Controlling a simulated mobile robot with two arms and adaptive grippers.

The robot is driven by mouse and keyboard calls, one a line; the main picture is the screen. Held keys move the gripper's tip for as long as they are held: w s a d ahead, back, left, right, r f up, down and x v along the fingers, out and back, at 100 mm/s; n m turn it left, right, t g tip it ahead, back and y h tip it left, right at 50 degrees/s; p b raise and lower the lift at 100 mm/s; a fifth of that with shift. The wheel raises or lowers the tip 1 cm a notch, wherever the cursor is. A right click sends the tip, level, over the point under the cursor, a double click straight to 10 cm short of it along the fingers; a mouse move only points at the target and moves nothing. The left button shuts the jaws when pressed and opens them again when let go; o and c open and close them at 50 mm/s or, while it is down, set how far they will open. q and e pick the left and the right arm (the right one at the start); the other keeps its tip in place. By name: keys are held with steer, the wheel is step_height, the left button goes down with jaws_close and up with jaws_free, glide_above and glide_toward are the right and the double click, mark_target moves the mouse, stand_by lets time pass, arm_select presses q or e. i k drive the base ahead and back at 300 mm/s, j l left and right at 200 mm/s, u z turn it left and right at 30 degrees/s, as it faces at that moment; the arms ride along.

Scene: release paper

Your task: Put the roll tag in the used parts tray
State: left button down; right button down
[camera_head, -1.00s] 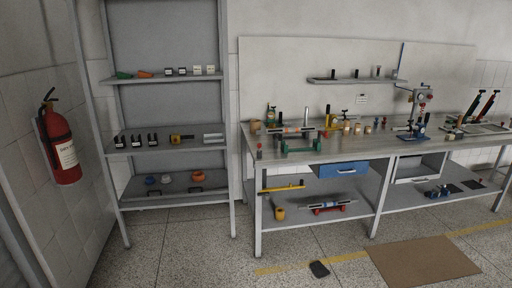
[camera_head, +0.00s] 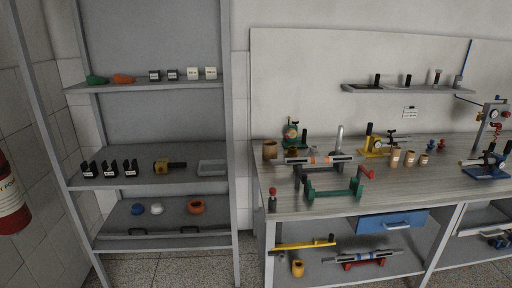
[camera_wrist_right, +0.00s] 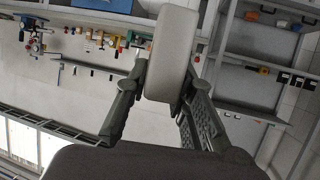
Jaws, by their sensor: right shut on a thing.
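In the right wrist view, my right gripper (camera_wrist_right: 158,105) is shut on a pale, thick, round-edged disc (camera_wrist_right: 170,55), held up between its two dark fingers. It looks like a roll, and I cannot make out a separate tag on it. A shallow grey tray (camera_head: 212,168) sits at the right end of the rack's middle shelf in the head view and looks empty. I cannot read any label on it, so I cannot tell if it is the used parts tray. My left gripper is in neither view.
The grey rack (camera_head: 140,215) also bears black-and-white blocks (camera_head: 110,168), a yellow tool (camera_head: 168,166) and coloured rings (camera_head: 196,207). The workbench (camera_head: 300,200) to its right carries a green stand (camera_head: 335,190) and several small parts. A fire extinguisher (camera_head: 10,200) is at the left edge.

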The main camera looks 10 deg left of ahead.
mark_target(213, 169)
steer(key=i+u, duration=0.1)
steer(key=i, duration=0.45)
steer(key=i+l+u, duration=0.1)
steer(key=i, duration=0.45)
steer(key=i+l+u, duration=0.1)
steer(key=i, duration=0.45)
